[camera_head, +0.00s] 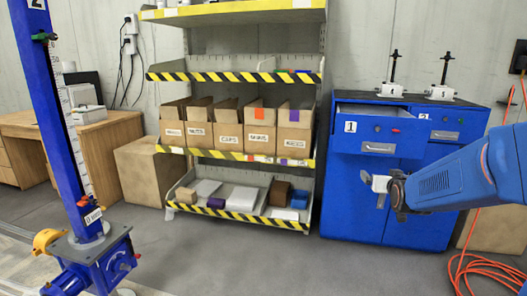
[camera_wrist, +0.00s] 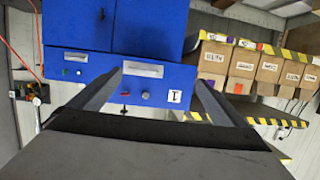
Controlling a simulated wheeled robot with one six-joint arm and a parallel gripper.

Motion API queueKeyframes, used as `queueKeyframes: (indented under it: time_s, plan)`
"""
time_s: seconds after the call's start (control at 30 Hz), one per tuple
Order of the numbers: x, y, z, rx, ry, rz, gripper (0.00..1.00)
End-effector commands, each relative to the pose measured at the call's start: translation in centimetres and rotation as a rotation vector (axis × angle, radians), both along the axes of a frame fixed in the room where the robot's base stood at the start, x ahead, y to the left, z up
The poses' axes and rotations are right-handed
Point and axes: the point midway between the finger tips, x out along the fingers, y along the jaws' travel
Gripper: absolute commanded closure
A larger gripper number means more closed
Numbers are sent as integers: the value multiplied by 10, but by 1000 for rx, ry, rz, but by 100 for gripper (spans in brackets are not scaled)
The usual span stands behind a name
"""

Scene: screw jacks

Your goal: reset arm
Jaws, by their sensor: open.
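My gripper (camera_head: 374,190) is at the end of my blue arm, which reaches in from the right in the head view. It is in front of the blue cabinet (camera_head: 340,205), below the drawer labelled 1 (camera_head: 372,141), with nothing between its jaws. In the wrist view the two fingers of my gripper (camera_wrist: 158,80) stand wide apart. The picture there is upside down, and the drawer front (camera_wrist: 150,90) with its handle shows between and beyond the fingers. The drawer labelled 1 looks pulled out in the head view.
A shelf rack (camera_head: 239,155) with cardboard boxes stands left of the cabinet. A blue screw jack column (camera_head: 62,120) rises at the left front. Two small jacks (camera_head: 391,88) (camera_head: 441,91) stand on the cabinet. An orange cable (camera_head: 490,265) lies at right. The middle floor is clear.

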Motion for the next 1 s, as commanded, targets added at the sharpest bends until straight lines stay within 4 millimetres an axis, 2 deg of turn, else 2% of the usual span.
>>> queueKeyframes:
  time_s: [0.03,0.2,0.37,0.5,0.9,1.0]
  plan:
    - [-15,12,2,7,34,13,4]
    - [-68,43,-7,34,179,48,4]
    - [-125,70,-18,55,315,80,4]
    - [-179,91,-30,70,434,107,4]
    - [-346,132,-70,92,772,180,4]
    - [-378,137,-78,94,835,192,4]
